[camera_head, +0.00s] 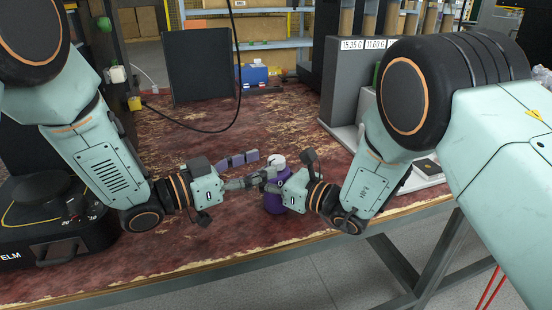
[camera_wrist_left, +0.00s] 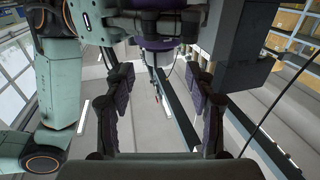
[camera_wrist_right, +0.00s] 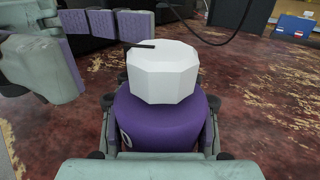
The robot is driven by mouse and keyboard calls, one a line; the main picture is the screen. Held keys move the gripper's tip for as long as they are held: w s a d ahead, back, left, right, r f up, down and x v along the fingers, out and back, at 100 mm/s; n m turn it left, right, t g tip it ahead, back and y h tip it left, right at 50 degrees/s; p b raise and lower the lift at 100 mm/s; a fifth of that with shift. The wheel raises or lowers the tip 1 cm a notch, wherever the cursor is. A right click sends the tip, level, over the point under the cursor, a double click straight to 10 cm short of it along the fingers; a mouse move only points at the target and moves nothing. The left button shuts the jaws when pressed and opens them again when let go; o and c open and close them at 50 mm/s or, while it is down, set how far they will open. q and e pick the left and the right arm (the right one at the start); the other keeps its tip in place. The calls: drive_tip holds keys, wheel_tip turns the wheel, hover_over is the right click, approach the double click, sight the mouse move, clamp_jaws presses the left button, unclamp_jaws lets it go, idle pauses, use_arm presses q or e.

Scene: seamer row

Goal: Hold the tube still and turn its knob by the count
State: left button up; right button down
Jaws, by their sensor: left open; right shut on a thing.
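The purple tube (camera_head: 274,202) stands upright near the table's front edge, with a white knob (camera_head: 278,160) on top. In the right wrist view, the tube (camera_wrist_right: 160,122) sits between the fingers of my right gripper, which is shut on it. The faceted white knob (camera_wrist_right: 162,74) is clear above the fingers and has a dark mark on its top edge. My left gripper (camera_head: 261,168) is open just left of the knob, its fingers spread and apart from it. Its purple-padded fingers show in the left wrist view (camera_wrist_left: 159,95) with a gap between them.
The worn red table (camera_head: 190,237) is bare around the tube. A black device (camera_head: 50,215) stands at the left. A grey stand with number labels (camera_head: 362,44) is at the back right. A blue box (camera_head: 254,74) and a black cable lie toward the back.

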sight(276, 158)
use_arm(q)
drive_tip(key=shift+x, duration=2.45)
drive_tip(key=shift+c, duration=0.3)
clamp_jaws()
drive_tip(key=shift+d+g+h, duration=0.1)
drive_tip(key=shift+g+h, duration=0.2)
drive_tip(key=shift+g, duration=0.1)
drive_tip(key=m+g+h, duration=0.1)
drive_tip(key=m+g, duration=0.2)
drive_tip(key=shift+h, duration=0.3)
drive_tip(key=shift+m+g+h, duration=0.3)
drive_tip(key=shift+m+g, duration=1.2)
drive_tip(key=shift+g, duration=1.4)
